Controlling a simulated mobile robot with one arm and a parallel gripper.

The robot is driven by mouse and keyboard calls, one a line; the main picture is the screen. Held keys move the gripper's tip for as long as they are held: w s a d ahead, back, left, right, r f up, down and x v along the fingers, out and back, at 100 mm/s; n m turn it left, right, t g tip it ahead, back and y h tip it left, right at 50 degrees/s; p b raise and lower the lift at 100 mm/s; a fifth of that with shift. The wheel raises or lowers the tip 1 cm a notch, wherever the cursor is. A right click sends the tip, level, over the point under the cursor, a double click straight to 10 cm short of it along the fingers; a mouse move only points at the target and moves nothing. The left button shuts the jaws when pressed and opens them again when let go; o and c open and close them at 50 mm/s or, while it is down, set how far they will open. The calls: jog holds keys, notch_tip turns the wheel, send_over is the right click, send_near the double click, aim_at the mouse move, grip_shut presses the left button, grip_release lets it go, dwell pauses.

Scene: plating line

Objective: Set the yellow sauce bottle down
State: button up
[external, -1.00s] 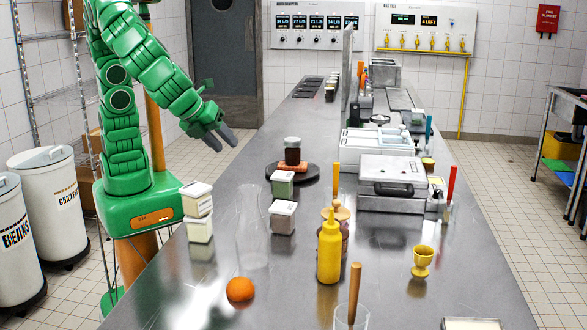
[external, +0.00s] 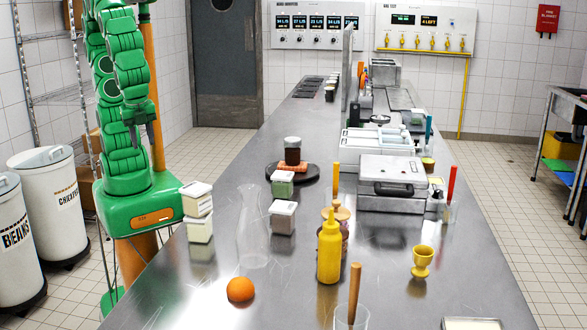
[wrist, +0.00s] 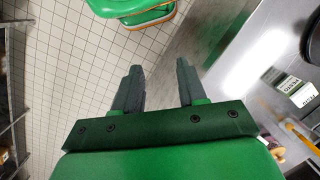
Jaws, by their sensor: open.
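The yellow sauce bottle (external: 329,252) stands upright on the steel counter (external: 410,300), in the front middle of the external view. Nothing holds it. My gripper (external: 140,138) is folded back near my arm's column at the left, well away from the bottle. In the wrist view my gripper (wrist: 158,85) shows two dark fingers spread apart with nothing between them.
Around the bottle stand an orange (external: 240,289), a clear glass carafe (external: 253,228), a yellow egg cup (external: 422,261), and a glass with a wooden handle (external: 352,312). Stacked lidded tubs (external: 198,212) stand near my base. The counter's right front is mostly clear.

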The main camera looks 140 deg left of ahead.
jog(key=shift+n+h, duration=0.5)
jog(key=s+d, duration=0.1)
jog(key=s, duration=0.1)
jog(key=s+d, duration=0.1)
jog(key=shift+s+d+f, duration=0.15)
jog(key=shift+d+f, duration=0.1)
jog(key=shift+d, duration=0.1)
dwell(0.4)
